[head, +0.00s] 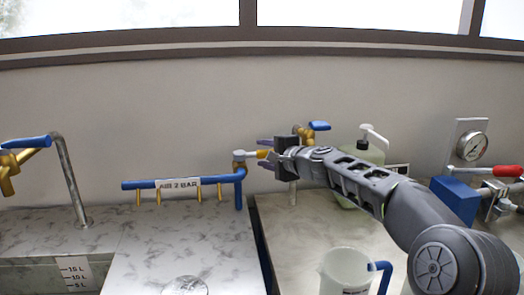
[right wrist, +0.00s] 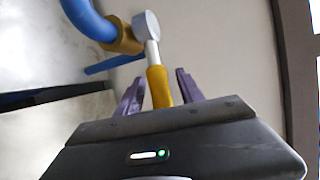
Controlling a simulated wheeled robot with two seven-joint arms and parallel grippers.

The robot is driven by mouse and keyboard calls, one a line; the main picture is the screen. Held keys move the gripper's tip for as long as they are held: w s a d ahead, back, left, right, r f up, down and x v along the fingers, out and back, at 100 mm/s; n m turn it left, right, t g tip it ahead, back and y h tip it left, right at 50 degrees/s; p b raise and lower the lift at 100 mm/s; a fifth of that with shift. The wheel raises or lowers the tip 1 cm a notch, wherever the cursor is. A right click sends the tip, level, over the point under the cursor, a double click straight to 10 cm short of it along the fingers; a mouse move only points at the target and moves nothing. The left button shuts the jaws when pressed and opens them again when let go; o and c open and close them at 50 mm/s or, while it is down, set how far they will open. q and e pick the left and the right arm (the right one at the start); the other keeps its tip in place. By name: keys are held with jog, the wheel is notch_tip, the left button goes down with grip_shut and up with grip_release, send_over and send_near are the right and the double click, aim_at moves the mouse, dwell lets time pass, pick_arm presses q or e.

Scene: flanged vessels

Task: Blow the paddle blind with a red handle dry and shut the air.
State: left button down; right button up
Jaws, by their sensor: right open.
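The blue air pipe (head: 145,184) with a label reading "AIR 2 BAR" (head: 178,188) and several brass nozzles runs along the back of the left counter. At its right end is a valve with a grey hub (head: 239,155) and a yellow-sleeved lever (head: 262,154) pointing right. My right gripper (head: 267,154) is open with its purple fingers on either side of the lever. The right wrist view shows the yellow sleeve (right wrist: 159,86) between the fingers, with gaps visible. A red handle (head: 508,171) shows at the right edge; I cannot tell whether it belongs to the paddle blind. My left gripper is not in view.
A blue-handled tap (head: 319,126) and a pump bottle (head: 372,150) stand behind my right arm. A jug (head: 345,270) is in front of it. A pressure gauge (head: 471,147) and a blue block (head: 453,194) are at right. A sink (head: 50,275) is at left.

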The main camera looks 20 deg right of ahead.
jog(key=shift+x, duration=0.75)
grip_shut()
dwell(0.9)
